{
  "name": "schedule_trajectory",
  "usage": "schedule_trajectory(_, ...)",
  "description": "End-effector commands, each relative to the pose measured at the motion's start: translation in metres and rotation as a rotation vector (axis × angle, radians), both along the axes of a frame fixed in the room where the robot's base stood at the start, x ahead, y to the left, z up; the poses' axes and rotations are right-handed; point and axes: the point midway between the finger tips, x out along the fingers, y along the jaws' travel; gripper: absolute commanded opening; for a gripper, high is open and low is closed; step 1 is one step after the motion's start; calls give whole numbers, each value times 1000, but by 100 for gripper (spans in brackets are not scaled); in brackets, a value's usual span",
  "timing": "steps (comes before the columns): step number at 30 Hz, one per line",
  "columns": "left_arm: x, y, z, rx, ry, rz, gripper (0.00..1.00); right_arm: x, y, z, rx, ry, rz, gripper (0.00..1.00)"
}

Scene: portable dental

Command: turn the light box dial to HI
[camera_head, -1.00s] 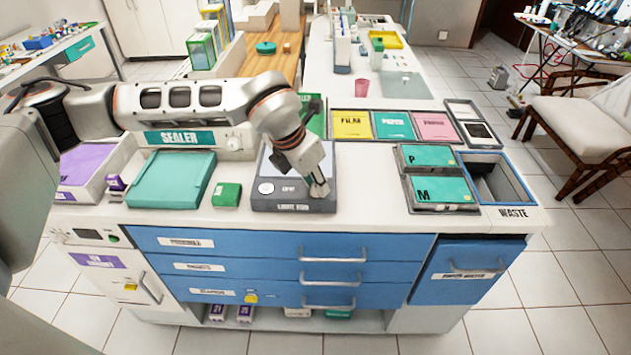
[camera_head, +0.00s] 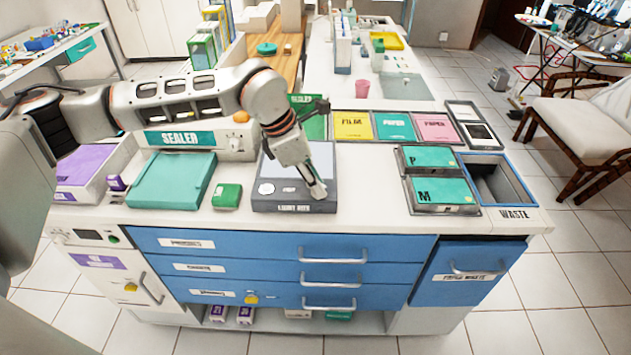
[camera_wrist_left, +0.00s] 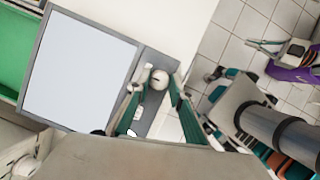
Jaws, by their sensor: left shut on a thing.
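The light box (camera_head: 268,205) is a dark grey unit with a pale screen on the counter, and its front label faces me. In the left wrist view its screen (camera_wrist_left: 80,70) fills the upper left. The dial (camera_wrist_left: 160,77) is a small round pale knob with a short dark mark, at the box's right end. My left gripper (camera_head: 318,191) reaches down on the box's front right corner, its green-lined fingers shut on the dial. In the head view the gripper hides the dial. I cannot read a HI mark. My right gripper is not in view.
A green box (camera_head: 227,196) and a teal tray (camera_head: 172,180) stand left of the light box, with the sealer (camera_head: 180,139) behind. Film and paper trays (camera_head: 352,125) lie behind right. The P and M boxes (camera_head: 440,190) stand right, past clear white counter (camera_head: 370,190).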

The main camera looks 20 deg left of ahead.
Motion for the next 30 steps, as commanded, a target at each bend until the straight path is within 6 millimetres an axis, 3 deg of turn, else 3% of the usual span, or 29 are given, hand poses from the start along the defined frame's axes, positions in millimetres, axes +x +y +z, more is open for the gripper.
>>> schedule_trajectory(15, 3, 0, 1, 1, 0, -393, 0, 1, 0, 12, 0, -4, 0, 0)
schedule_trajectory(30, 3, 0, 0, 1, -1, -507, 0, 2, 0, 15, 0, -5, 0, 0)
